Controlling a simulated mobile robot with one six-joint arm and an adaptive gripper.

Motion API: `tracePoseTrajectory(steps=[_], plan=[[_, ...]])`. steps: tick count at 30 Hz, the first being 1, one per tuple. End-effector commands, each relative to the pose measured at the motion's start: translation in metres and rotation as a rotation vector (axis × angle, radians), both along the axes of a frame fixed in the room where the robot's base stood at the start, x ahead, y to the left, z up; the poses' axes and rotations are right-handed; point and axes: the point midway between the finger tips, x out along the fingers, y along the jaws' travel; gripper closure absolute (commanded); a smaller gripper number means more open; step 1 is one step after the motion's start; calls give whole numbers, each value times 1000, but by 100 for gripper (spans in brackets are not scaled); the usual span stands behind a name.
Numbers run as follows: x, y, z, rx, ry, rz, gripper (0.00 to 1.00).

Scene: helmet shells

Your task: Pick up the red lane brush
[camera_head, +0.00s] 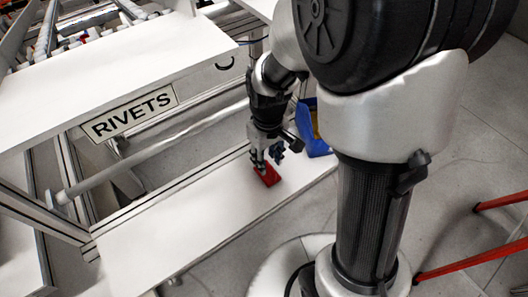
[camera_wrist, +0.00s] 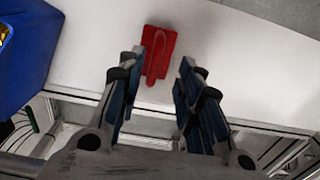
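The red lane brush (camera_head: 267,176) lies on the white shelf (camera_head: 172,225), near its right end. In the wrist view the brush (camera_wrist: 158,54) is a red rectangular plate with a raised handle along it. It lies just beyond my fingertips, nearer the left finger. My gripper (camera_head: 267,160) is above the brush, pointing down, and hides part of it in the head view. In the wrist view my gripper (camera_wrist: 162,72) is open with a wide gap between its fingers. Nothing is held. How high the fingertips are above the shelf is hard to tell.
A blue bin (camera_head: 310,132) stands at the shelf's right end, close to my gripper; it also shows in the wrist view (camera_wrist: 24,50). A white upper shelf with a RIVETS label (camera_head: 130,112) is at the left. Red legs (camera_head: 470,262) stand on the floor at right.

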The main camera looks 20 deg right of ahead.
Motion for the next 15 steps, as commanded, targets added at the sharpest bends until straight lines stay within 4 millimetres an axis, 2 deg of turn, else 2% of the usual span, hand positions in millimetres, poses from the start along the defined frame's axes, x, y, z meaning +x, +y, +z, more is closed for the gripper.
tracePoseTrajectory(steps=[5,12,15], plan=[[2,-1,-17,0,1,-1,67],[7,-4,-52,0,3,-1,67],[8,-4,-58,0,0,-1,67]])
